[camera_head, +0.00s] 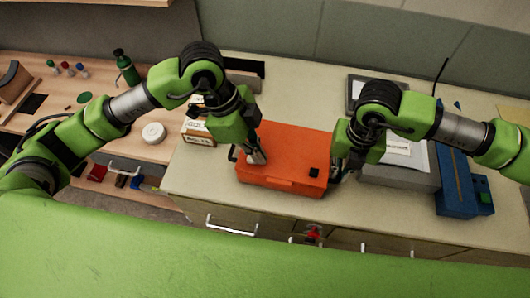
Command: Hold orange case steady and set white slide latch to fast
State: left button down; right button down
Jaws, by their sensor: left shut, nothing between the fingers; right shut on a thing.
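The orange case (290,150) lies flat and closed on the pale worktop. A small black square (314,172) sits on its top near the front right corner. My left gripper (254,156) is shut and empty over the case's left end, with its tips close to the top surface; contact cannot be told. A whitish part shows at those tips, and I cannot tell if it is the white slide latch. My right gripper (335,168) is shut on the orange case at its right side; its fingers are partly hidden by the wrist.
A box marked bolts (198,132) and a white round lid (154,133) stand left of the case. A grey tray (400,177) and a blue device (455,185) stand to the right. A green bottle (126,68) is on the wooden bench.

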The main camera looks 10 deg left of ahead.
pick_arm(q)
jog(key=shift+a, duration=0.15)
pick_arm(e)
jog(key=shift+d, duration=0.25)
pick_arm(q)
jog(key=shift+d, duration=0.2)
jog(key=d, duration=0.4)
jog(key=shift+s+r, duration=0.15)
pick_arm(e)
jog(key=shift+a, duration=0.1)
pick_arm(q)
jog(key=v, duration=0.9)
jog(key=shift+a+r, duration=0.15)
jog(key=shift+r, duration=0.15)
